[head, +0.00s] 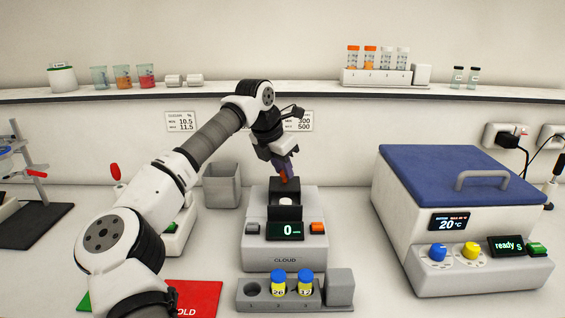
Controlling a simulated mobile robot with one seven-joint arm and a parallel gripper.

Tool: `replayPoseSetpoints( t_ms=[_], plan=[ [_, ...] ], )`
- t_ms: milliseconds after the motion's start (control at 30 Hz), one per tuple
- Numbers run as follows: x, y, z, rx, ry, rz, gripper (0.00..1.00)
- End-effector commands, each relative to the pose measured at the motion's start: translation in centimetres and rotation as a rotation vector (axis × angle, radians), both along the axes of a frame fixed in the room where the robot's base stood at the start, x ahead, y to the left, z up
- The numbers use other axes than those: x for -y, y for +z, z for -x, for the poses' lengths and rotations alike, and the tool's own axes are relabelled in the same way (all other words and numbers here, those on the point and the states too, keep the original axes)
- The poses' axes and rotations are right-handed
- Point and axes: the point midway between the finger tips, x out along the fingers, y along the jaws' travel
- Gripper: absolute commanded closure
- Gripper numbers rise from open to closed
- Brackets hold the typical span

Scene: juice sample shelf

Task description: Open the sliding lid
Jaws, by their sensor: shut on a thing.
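A grey meter marked CLOUD (285,250) stands in the middle of the bench, its display reading 0. Its top has a dark sliding part (285,187), which appears to be the lid, with a pale round spot in front of it and a dark upright plate nearer me. My gripper (284,168) points down over the back of this top. The fingertips are small and partly hidden, so the exact contact is unclear.
A rack (254,295) with blue-capped yellow vials stands in front of the meter. A bath with a blue lid (460,165) and grey handle is at right. A grey bin (221,185) stands behind left. A shelf (220,93) with bottles and beakers runs above.

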Motion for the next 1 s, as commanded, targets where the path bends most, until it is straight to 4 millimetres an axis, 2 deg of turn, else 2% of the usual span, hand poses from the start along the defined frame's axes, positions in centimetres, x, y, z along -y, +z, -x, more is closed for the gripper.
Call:
replayPoseSetpoints(
  t_ms=[33,367,400,567,867,1000],
  plan=[
    [0.0,0.5,-0.3,0.004,-0.001,0.002,1.0],
    [0.0,0.1,-0.5,0.005,-0.001,0.001,1.0],
    [0.0,0.1,-0.5,0.005,-0.001,0.001,0.75],
    [0.0,0.1,-0.5,0.005,-0.001,0.001,0.56],
    [0.0,0.2,-0.4,0.004,0.0,0.001,0.56],
    [-0.5,1.5,-0.1,0.005,0.002,-0.002,0.56]
  ],
)
